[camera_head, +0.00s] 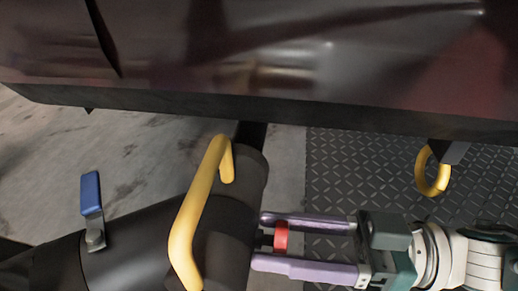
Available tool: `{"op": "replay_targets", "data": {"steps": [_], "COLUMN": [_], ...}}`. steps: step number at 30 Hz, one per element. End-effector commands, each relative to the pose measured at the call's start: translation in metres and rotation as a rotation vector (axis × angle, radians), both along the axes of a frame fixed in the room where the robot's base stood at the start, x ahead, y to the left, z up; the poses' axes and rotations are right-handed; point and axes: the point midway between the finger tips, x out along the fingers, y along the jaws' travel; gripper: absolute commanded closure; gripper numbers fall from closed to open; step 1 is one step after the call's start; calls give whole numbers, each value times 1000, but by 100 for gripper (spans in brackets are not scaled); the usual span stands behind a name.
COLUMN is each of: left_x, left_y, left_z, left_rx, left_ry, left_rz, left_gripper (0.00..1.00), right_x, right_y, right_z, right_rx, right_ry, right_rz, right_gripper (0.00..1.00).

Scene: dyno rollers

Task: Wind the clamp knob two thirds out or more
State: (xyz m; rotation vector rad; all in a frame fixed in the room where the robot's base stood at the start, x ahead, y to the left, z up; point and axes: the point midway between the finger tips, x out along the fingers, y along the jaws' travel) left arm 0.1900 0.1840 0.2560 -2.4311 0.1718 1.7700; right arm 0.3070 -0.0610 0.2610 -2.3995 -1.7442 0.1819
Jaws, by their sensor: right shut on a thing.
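The clamp knob (281,236) is a small red piece at the lower centre, at the right side of a dark cylinder (222,235). My right gripper (259,240) comes in from the right, with one purple finger above the knob and one below it. It is shut on the knob. The fingers hide part of the knob, and its thread cannot be made out. My left gripper is not in view.
A yellow bar handle (196,215) stands over the dark cylinder, just left of my fingertips. A blue-tipped lever (91,195) rises at the left. A dark car body (260,60) overhangs the top. A yellow ring (421,172) hangs above the tread-plate floor (345,170).

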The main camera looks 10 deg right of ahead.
Motion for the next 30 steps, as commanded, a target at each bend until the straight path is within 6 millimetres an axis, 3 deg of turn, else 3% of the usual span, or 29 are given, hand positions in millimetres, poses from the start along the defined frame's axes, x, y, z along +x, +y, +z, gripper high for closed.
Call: {"op": "replay_targets", "data": {"steps": [14,30], "left_x": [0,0], "left_y": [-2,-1], "left_z": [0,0], "left_rx": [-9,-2], "left_ry": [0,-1], "left_rz": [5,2], "left_gripper": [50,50], "right_x": [0,-1], "right_y": [0,0], "right_z": [-1,-1], "right_rx": [-28,-174], "right_ry": [-83,-526], "right_rz": [-2,-2], "right_gripper": [99,99]}}
